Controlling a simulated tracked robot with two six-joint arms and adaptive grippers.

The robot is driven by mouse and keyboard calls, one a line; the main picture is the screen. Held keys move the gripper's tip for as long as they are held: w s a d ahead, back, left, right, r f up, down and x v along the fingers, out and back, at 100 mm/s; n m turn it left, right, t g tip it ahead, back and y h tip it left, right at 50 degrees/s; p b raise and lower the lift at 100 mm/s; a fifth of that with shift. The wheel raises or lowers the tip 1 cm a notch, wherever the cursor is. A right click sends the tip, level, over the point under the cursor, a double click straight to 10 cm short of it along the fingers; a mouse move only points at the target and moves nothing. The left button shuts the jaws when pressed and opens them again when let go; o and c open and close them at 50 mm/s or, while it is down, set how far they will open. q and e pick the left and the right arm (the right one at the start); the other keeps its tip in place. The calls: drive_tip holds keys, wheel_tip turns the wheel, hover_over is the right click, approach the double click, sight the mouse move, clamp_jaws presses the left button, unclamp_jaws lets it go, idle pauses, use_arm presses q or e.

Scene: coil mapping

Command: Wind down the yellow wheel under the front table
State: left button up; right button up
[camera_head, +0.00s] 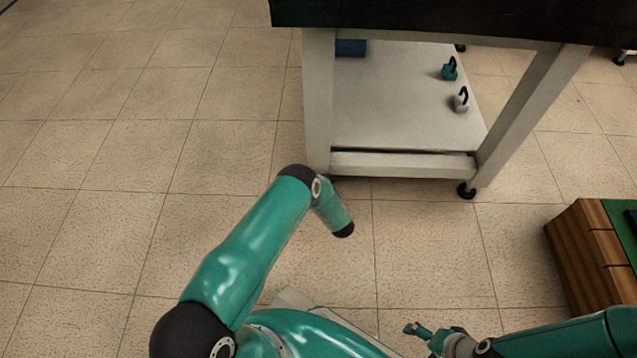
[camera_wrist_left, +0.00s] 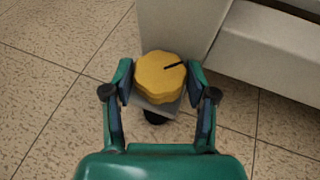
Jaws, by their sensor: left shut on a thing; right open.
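The yellow wheel (camera_wrist_left: 158,84) is a scalloped knob with a black line on its top face, pointing right and slightly up. It sits on a grey plate at the foot of a pale leg of the front table (camera_wrist_left: 178,28). My left gripper (camera_wrist_left: 160,82) has one finger on each side of the wheel and is shut on it. In the head view the table (camera_head: 318,110) stands ahead; the wheel and left gripper cannot be made out there. My right gripper (camera_head: 416,331) is open and empty over the floor at the bottom.
The table's lower shelf (camera_head: 395,115) carries a teal weight (camera_head: 449,70), a grey weight (camera_head: 461,101) and a blue object (camera_head: 350,48). A wooden cabinet (camera_head: 585,250) with a green top stands at the right. Tiled floor is clear at the left.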

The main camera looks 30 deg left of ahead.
use_arm(q)
drive_tip(key=shift+s+a+m+t+h, duration=0.1)
drive_tip(key=shift+a+m+t+h, duration=0.1)
drive_tip(key=shift+m+t+h, duration=0.15)
drive_tip(key=shift+f+m+t+h+b, duration=0.15)
drive_tip(key=shift+m+t+h+b, duration=0.1)
drive_tip(key=shift+m+h+b, duration=0.15)
drive_tip(key=m+t+h+b, duration=0.1)
drive_tip(key=b, duration=0.1)
drive_tip(key=shift+f+m+b, duration=0.15)
drive_tip(key=shift+m+b, duration=0.1)
drive_tip(key=shift+b, duration=0.1)
drive_tip(key=shift+r+h, duration=0.25)
drive_tip(key=o, duration=1.2)
drive_tip(key=shift+c, duration=0.2)
drive_tip(key=shift+s+d+r, duration=0.1)
drive_tip(key=shift+s+d, duration=0.05)
